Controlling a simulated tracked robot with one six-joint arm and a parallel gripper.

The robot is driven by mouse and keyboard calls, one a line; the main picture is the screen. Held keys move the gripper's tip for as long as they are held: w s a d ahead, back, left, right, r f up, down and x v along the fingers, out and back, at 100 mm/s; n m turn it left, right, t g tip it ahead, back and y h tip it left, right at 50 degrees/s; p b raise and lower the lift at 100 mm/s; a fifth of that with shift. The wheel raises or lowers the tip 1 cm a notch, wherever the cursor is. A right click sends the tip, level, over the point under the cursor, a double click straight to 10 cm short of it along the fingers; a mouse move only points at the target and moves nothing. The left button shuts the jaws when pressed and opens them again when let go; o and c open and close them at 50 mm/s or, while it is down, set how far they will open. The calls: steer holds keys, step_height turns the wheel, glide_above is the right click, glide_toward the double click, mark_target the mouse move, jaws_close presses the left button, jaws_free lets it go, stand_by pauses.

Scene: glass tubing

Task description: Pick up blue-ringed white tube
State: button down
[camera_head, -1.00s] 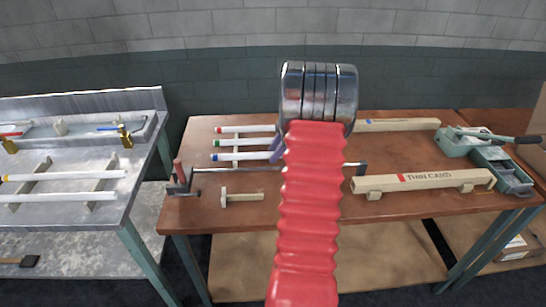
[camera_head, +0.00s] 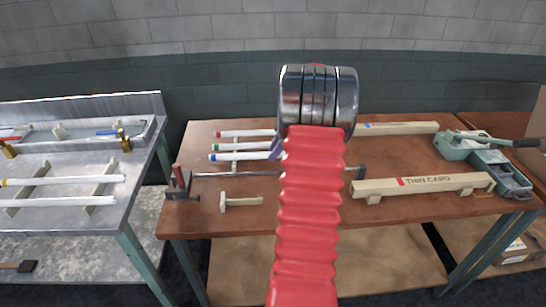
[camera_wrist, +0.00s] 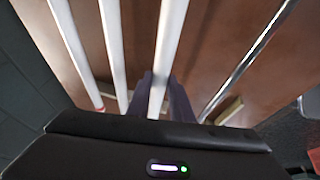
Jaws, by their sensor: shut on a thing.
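The blue-ringed white tube (camera_head: 238,157) lies level, nearest of three white tubes on the left of the brown bench. My gripper (camera_head: 276,149) is shut on this tube near its right part, seen as purplish fingers beside my red arm sleeve. In the wrist view the fingers (camera_wrist: 162,98) close on both sides of the tube (camera_wrist: 167,45). The blue ring (camera_head: 213,157) shows at the tube's left end in the head view. My arm hides the tube's right end. The tube seems slightly above its supports, though the gap is hard to see.
A green-ringed tube (camera_head: 240,146) and a red-ringed tube (camera_head: 245,133) lie close behind. A metal rod (camera_head: 228,174) runs in front. A small wooden piece (camera_head: 240,201) lies nearer. A "THIN CARD" beam (camera_head: 425,184) and a green tool (camera_head: 485,150) are at right.

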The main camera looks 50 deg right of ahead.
step_height(320, 180, up, 8)
stand_by(0.4)
steer(key=shift+a, duration=0.1)
stand_by(0.4)
